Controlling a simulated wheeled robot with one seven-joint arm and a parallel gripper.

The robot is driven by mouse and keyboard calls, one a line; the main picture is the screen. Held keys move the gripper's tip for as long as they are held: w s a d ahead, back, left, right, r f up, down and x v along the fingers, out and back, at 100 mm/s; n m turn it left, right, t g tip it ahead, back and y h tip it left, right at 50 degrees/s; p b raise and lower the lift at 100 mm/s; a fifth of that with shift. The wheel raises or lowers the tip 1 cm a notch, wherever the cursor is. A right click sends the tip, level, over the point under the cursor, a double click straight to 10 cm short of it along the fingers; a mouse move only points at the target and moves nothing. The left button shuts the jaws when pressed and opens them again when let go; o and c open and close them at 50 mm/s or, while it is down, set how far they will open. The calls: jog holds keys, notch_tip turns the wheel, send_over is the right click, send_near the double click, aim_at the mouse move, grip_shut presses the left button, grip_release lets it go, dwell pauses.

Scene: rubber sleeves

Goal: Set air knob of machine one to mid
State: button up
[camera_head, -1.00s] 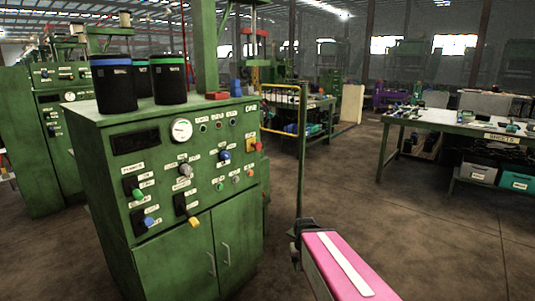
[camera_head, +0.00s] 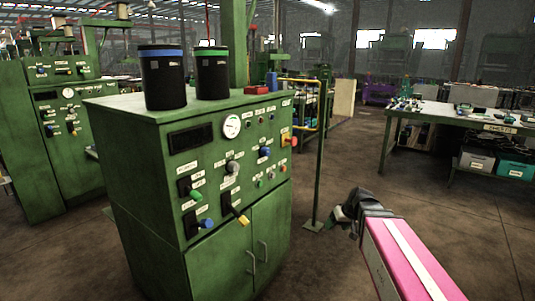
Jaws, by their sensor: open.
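A green machine cabinet (camera_head: 145,205) stands in front of me, its control panel facing right. The panel carries a grey knob (camera_head: 232,167), a blue knob (camera_head: 265,152), a green-tipped lever (camera_head: 192,189), a blue-tipped lever (camera_head: 205,223) and a yellow-tipped lever (camera_head: 241,218). The small labels are too blurred to read, so I cannot tell which is the air knob or its setting. My gripper (camera_head: 340,216), dark and seen from behind, is to the right of the cabinet, apart from the panel. It is open, with nothing visible in it.
Two black cylinders (camera_head: 163,82) stand on the cabinet top, with a round gauge (camera_head: 231,126) on the panel below. A yellow rail (camera_head: 306,128) and green post are behind it. A second green machine (camera_head: 50,150) is at left, a workbench (camera_head: 450,120) at right. The floor between is clear.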

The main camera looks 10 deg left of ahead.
jog(key=w+a+r+n+t+y, duration=0.2)
jog(key=w+a+r+n+y, duration=0.35)
jog(key=a+r, duration=0.7)
jog(key=n+y, duration=0.3)
send_near(269, 152)
jog(key=shift+h, duration=0.25)
jog(key=x, duration=1)
jog(key=shift+s+a+r, duration=0.15)
jog(key=shift+s+r, duration=0.05)
jog(key=shift+r, duration=0.1)
jog(key=c, duration=0.9)
